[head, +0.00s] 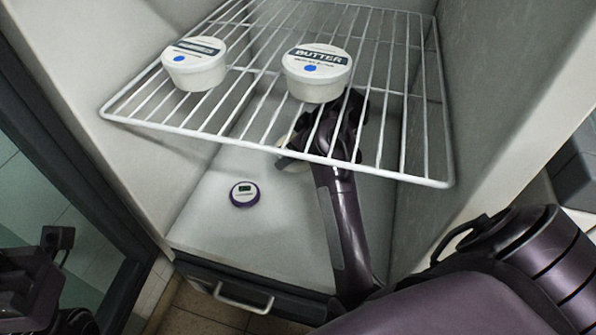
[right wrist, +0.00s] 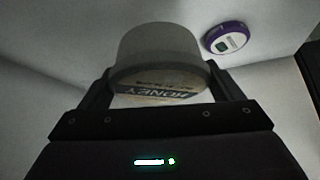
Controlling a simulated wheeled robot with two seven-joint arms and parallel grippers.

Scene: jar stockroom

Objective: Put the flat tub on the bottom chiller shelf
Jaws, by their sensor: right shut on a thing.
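My right gripper (right wrist: 162,90) is shut on a pale round tub (right wrist: 160,48) with a label reading HONEY. In the head view my right arm reaches in under the wire shelf, and the right gripper (head: 318,135) is partly hidden by the wires. A sliver of the held tub (head: 291,163) shows there, low over the white chiller floor (head: 215,235). I cannot tell whether it touches the floor.
Two white tubs, a left one (head: 194,70) and one marked BUTTER (head: 317,80), stand on the wire shelf (head: 250,147) above my right arm. A purple-rimmed round gauge (head: 244,194) lies on the floor, also in the wrist view (right wrist: 227,38). Walls close both sides.

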